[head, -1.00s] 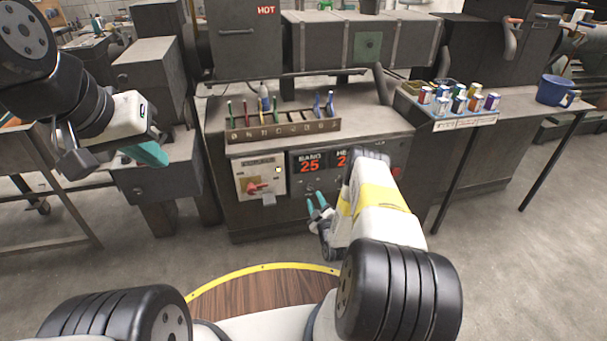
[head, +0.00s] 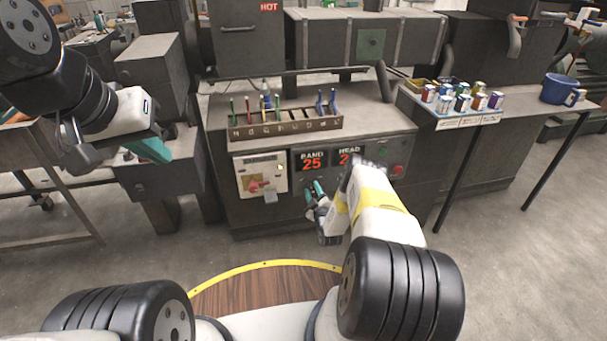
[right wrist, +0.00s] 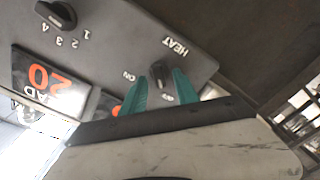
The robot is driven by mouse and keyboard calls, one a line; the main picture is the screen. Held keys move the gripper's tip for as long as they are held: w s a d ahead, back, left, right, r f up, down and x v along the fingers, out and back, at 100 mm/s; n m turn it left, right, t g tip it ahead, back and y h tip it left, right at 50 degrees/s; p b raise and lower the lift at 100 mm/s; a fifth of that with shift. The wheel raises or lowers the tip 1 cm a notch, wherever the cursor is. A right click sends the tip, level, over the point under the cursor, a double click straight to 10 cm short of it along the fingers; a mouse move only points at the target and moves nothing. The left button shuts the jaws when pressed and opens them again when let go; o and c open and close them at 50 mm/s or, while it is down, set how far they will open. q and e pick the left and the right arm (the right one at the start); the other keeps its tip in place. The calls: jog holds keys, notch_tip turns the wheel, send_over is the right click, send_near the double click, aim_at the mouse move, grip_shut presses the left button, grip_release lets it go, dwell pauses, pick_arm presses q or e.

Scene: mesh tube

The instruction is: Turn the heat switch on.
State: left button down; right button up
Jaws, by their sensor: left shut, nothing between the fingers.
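The heat switch (right wrist: 160,74) is a small dark knob on the dark panel, between the labels HEAT, ON and OFF in the right wrist view. The label OFF is on the gripper side of it and ON is to its left. My right gripper (right wrist: 160,82) is open, with its teal fingertips on either side of the knob; I cannot tell whether they touch it. In the head view my right gripper (head: 313,189) is at the panel below the BAND display, and the switch is not clear there. My left gripper (head: 150,150) is shut and empty, away from the panel.
A numbered dial (right wrist: 55,14) sits beside the switch. The BAND display (head: 312,160) is above. A red-handled switch box (head: 262,177) is to the left.

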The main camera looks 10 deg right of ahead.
grip_shut()
jog(key=m, duration=0.4)
jog(key=shift+d+m, duration=0.1)
jog(key=shift+m, duration=0.3)
jog(key=m, duration=0.4)
jog(key=shift+d+m, duration=0.15)
jog(key=shift+m, duration=0.15)
jog(key=m, duration=0.4)
jog(key=shift+d+m, duration=0.1)
jog(key=shift+m, duration=2.1)
